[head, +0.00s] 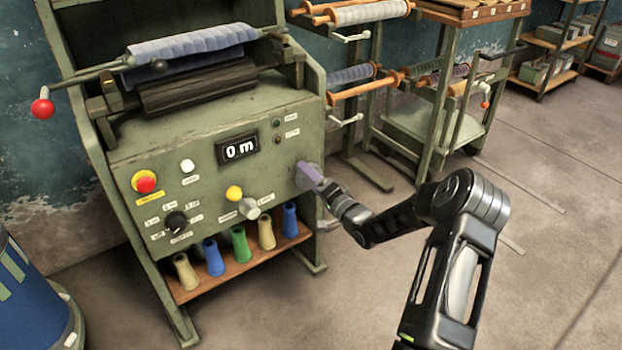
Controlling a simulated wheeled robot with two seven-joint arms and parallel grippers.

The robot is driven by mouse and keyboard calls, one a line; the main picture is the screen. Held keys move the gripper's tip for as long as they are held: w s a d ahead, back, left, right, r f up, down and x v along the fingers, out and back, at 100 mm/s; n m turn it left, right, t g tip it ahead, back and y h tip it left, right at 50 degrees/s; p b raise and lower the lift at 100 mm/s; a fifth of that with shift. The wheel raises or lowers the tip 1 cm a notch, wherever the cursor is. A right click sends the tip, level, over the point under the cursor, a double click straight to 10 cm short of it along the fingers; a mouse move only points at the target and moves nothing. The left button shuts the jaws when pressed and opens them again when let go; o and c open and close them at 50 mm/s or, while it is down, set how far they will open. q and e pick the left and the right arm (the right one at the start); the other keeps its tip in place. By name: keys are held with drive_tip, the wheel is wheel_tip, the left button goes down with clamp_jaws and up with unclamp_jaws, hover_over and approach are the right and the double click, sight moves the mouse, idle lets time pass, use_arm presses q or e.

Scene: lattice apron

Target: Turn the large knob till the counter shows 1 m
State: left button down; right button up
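The green machine carries a black counter (238,149) that reads 0 m. A round grey knob (300,184), apparently the large one, sits at the right of the front panel and is partly hidden by my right gripper. My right gripper (311,174), with a purple-grey tip, is right at this knob. I cannot tell whether its fingers touch or grip the knob. My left gripper is not in view.
The panel also has a red button (145,182), a white button (187,165), a black dial (176,221), a yellow button (234,193) and a pale lever (250,208). Several thread cones stand on a wooden shelf (230,265) below. Racks stand behind; the floor at right is clear.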

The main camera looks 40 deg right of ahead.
drive_tip(key=o, duration=0.4)
drive_tip(key=shift+o, duration=0.2)
drive_tip(key=s+p, duration=0.1)
drive_tip(key=s, duration=0.7)
drive_tip(key=shift+w+a, duration=0.1)
idle(0.3)
